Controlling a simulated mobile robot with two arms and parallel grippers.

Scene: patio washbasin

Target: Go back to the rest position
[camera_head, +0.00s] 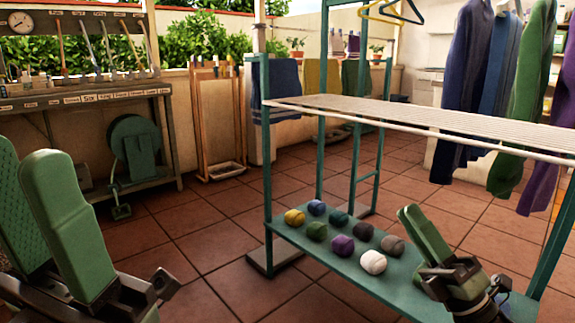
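My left gripper (24,160) is in the lower left, with two thick green fingers pointing up. A gap shows between them, with the textured inner face of one finger in sight and nothing held. My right gripper (410,213) is at the lower right, in front of the teal lower shelf (318,270) of a rack. Its green finger points up and left. The fingers overlap from this side, so the gap between them is hidden. No object shows in it.
Several rolled cloth balls, including a white one (372,262) and a yellow one (294,218), lie on the shelf near my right gripper. A white slatted rack top (400,115) is above. Garments (535,75) hang at right. A workbench (75,97) stands at left. Tiled floor (215,250) lies open between.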

